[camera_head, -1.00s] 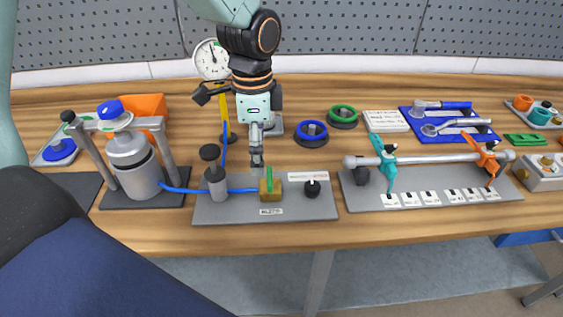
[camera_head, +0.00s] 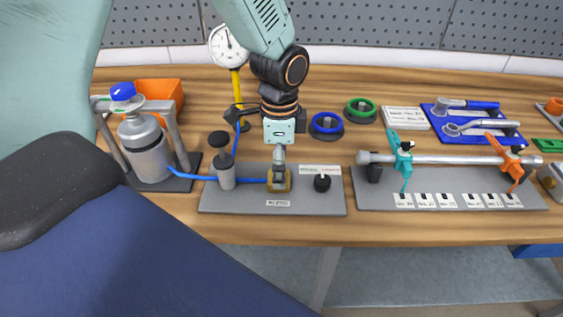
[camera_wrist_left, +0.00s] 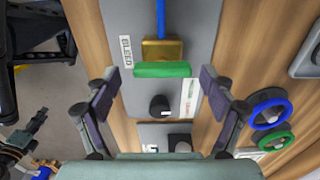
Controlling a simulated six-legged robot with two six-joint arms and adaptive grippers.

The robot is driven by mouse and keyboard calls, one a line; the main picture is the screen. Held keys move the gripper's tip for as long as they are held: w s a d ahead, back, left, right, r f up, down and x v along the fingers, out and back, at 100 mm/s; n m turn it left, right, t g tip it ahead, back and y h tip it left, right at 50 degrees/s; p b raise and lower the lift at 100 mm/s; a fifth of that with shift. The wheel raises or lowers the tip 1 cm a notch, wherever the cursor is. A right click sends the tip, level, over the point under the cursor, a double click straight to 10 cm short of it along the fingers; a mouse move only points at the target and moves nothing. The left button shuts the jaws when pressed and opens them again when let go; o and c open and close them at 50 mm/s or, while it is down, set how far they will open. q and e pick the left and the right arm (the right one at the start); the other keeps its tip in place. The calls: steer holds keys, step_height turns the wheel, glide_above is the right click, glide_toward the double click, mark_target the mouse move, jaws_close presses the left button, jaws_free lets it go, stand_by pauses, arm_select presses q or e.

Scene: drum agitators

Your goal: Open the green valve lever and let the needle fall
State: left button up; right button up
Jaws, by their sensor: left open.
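The green valve lever (camera_wrist_left: 165,69) shows in the left wrist view as a bar at the edge of the brass valve block (camera_wrist_left: 162,50). In the head view the brass block (camera_head: 279,182) sits on a grey plate marked BLEED, and my gripper hides the lever. My left gripper (camera_head: 279,176) points down over the block. In the wrist view its fingers (camera_wrist_left: 160,82) are open, one on each side of the lever, with no clear contact. The white dial gauge (camera_head: 229,46) has a dark needle near the top. My right gripper is not in view.
A blue hose (camera_head: 250,180) joins the block to a grey cylinder (camera_head: 223,172). A black knob (camera_head: 322,183) stands close to the block's right. A pump with a blue cap (camera_head: 123,92) is at left. A rail (camera_head: 450,160) with clamps stands at right.

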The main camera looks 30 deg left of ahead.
arm_select(q)
steer(key=shift+s+a, duration=0.1)
steer(key=shift+a, duration=0.25)
steer(key=shift+c, duration=0.7)
steer(key=shift+d, duration=0.3)
steer(key=c, duration=0.5)
steer(key=shift+a, duration=0.1)
steer(key=c, duration=0.5)
steer(key=shift+n+p, duration=1.75)
steer(key=shift+n, duration=0.05)
steer(key=n+p, duration=0.3)
steer(key=n, duration=0.1)
steer(key=shift+n, duration=0.3)
steer(key=n+p, duration=0.2)
steer(key=n, duration=0.2)
steer(key=shift+s+f+n+p, duration=0.15)
steer(key=shift+n+p, duration=0.9)
steer(key=shift+n, duration=1.45)
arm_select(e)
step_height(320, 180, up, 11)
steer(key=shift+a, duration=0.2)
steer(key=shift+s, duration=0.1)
